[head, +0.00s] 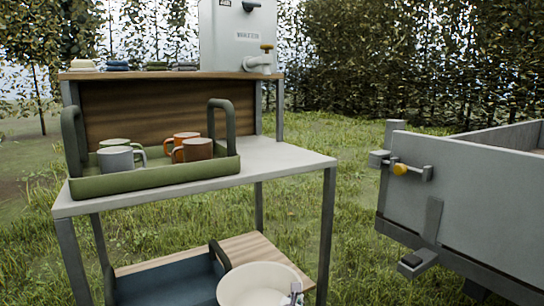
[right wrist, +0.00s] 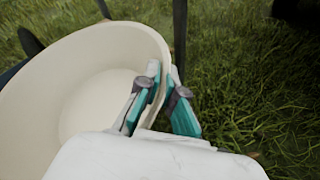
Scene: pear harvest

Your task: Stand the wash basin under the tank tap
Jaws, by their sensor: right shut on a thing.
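The cream wash basin (head: 258,284) is at the bottom of the head view, in front of the stand's low wooden shelf. My right gripper (head: 296,292) is shut on its right rim. In the right wrist view one finger is inside the basin (right wrist: 95,85) and one outside, with the rim between the fingertips (right wrist: 165,92). I cannot tell whether the basin touches the shelf. The grey tank (head: 236,38) stands on the top shelf, its tap (head: 262,60) with a yellow handle at the right end, above the tabletop. My left gripper is not in view.
A green tray (head: 155,178) with several mugs stands on the left of the light tabletop (head: 270,160); the right part is clear. A blue crate (head: 170,284) sits on the low shelf (head: 250,250). Folded cloths (head: 118,65) lie on the top shelf. A grey trailer (head: 465,185) stands right.

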